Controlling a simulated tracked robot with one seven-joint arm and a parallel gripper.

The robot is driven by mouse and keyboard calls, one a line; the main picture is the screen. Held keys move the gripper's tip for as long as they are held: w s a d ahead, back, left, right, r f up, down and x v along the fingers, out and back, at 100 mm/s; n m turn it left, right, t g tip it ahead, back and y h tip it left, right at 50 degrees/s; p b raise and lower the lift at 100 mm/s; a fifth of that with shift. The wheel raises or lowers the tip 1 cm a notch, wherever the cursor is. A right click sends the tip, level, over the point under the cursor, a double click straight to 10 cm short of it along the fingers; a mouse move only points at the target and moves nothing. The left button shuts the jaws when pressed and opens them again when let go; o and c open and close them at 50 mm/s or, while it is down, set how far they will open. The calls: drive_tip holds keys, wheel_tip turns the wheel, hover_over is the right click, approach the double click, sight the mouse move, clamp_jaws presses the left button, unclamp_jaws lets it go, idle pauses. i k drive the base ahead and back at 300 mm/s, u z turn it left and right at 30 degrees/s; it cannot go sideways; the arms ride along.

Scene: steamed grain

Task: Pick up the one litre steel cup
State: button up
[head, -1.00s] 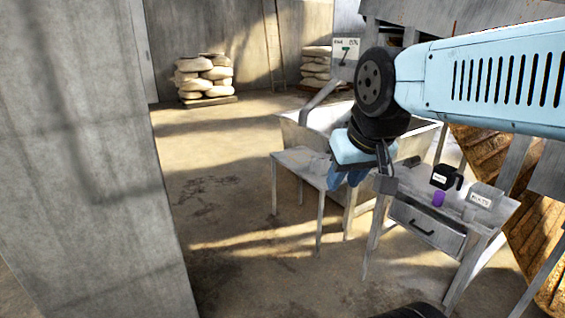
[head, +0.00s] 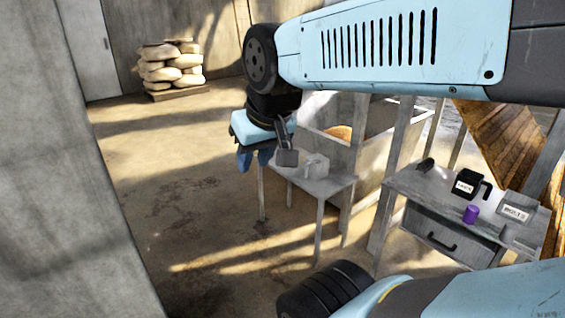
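A light grey metal cup (head: 316,166) with a handle on its left stands upright on the small low table (head: 335,186) near the middle of the head view. It looks like the steel cup, but no size mark can be read on it. My gripper (head: 255,160) hangs with its blue fingers pointing down, to the left of the cup and apart from it in the picture. The fingers show a gap between them and hold nothing that I can see. The depth between gripper and cup is hard to judge.
A desk (head: 425,190) with a drawer stands to the right. It carries a black labelled mug (head: 466,185), a purple cylinder (head: 471,214) and a labelled box (head: 518,207). A large trough (head: 372,160) is behind the small table. A concrete wall (head: 60,180) fills the left.

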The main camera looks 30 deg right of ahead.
sight(317, 165)
drive_tip(key=z, duration=0.2)
drive_tip(key=i, duration=1.1)
drive_tip(key=z, duration=0.85)
drive_tip(key=i, duration=0.85)
drive_tip(key=z, duration=0.5)
drive_tip(key=k, duration=0.8)
drive_tip(key=z, duration=0.2)
drive_tip(key=i, duration=0.85)
drive_tip(key=u, duration=0.15)
